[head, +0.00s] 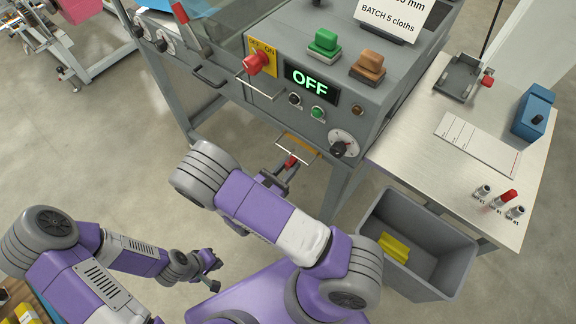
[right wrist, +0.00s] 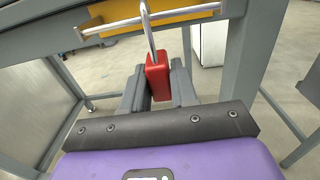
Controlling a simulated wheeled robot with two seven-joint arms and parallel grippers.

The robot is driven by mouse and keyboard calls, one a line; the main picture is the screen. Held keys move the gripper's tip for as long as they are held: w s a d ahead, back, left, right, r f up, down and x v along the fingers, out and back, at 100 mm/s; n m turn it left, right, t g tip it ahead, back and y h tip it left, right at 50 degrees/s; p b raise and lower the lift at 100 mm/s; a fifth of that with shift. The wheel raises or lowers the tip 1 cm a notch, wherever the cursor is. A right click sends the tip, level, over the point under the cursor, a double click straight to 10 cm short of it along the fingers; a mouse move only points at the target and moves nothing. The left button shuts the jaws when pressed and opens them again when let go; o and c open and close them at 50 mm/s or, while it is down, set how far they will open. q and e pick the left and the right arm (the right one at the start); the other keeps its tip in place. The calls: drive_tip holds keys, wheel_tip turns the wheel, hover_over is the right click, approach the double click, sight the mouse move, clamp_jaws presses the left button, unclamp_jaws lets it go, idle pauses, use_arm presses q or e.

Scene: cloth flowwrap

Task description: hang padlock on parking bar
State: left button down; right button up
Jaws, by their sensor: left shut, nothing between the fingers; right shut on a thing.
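The red padlock (right wrist: 158,76) is between the fingers of my right gripper (right wrist: 160,88), with its steel shackle (right wrist: 147,25) pointing up. In the right wrist view the shackle overlaps the silver parking bar (right wrist: 160,20); I cannot tell whether it is around the bar or only in front of it. In the head view the padlock (head: 290,161) and right gripper (head: 284,172) are just below the parking bar (head: 297,148), at the front of the machine. My left gripper (head: 214,276) is shut and empty, low at the left, away from the machine.
Above are the yellow OFF/ON plate with a red knob (head: 256,63) and a lit OFF display (head: 310,84). A machine leg (head: 343,190) stands right of my right gripper. A grey bin (head: 440,245) and a side table (head: 410,140) are further right.

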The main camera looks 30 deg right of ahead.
drive_tip(key=o, duration=1.1)
drive_tip(key=shift+c, duration=0.2)
drive_tip(key=p+v, duration=0.1)
drive_tip(key=v, duration=0.6)
drive_tip(key=shift+a, duration=0.25)
drive_tip(key=shift+s, duration=0.15)
